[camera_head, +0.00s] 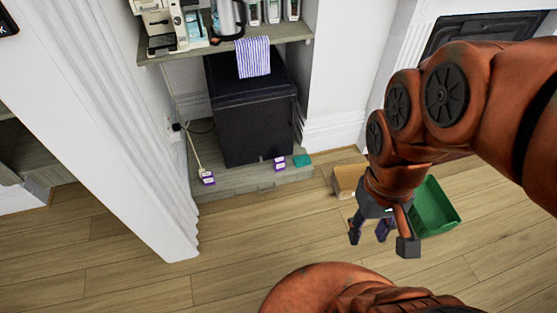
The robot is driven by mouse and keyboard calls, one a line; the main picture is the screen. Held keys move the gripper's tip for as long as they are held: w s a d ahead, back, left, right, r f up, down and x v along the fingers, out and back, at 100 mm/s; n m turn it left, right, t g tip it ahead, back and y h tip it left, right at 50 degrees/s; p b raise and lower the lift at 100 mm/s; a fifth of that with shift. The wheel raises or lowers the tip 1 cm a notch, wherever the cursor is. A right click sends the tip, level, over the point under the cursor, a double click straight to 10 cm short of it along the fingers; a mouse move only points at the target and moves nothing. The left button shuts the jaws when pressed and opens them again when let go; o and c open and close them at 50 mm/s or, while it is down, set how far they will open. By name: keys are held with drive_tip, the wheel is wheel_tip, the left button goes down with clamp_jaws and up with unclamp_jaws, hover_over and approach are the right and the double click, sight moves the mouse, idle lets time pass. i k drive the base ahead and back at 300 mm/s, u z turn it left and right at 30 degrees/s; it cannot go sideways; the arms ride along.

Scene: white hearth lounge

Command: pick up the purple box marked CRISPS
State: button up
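My gripper (381,238) hangs over the wood floor at the right, with its two fingers spread apart. A small dark purple thing (384,231) shows between the fingers. It touches neither finger in this view, and I cannot tell whether it lies on the floor below them. A purple box with a white label (208,179) stands at the left of the low grey plinth. Another purple box with a white label (280,163) stands at the plinth's front right. The lettering is too small to read, so I cannot tell which is marked CRISPS.
A teal item (301,160) lies beside the right purple box. A black cabinet (249,110) stands behind them under a shelf. A cardboard box (346,181) and a green bin (435,209) sit near my gripper. The floor at front left is clear.

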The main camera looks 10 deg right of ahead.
sight(280, 162)
drive_tip(key=k, duration=0.3)
drive_tip(key=u, duration=0.95)
drive_tip(key=i, duration=1.3)
drive_tip(key=u, duration=0.05)
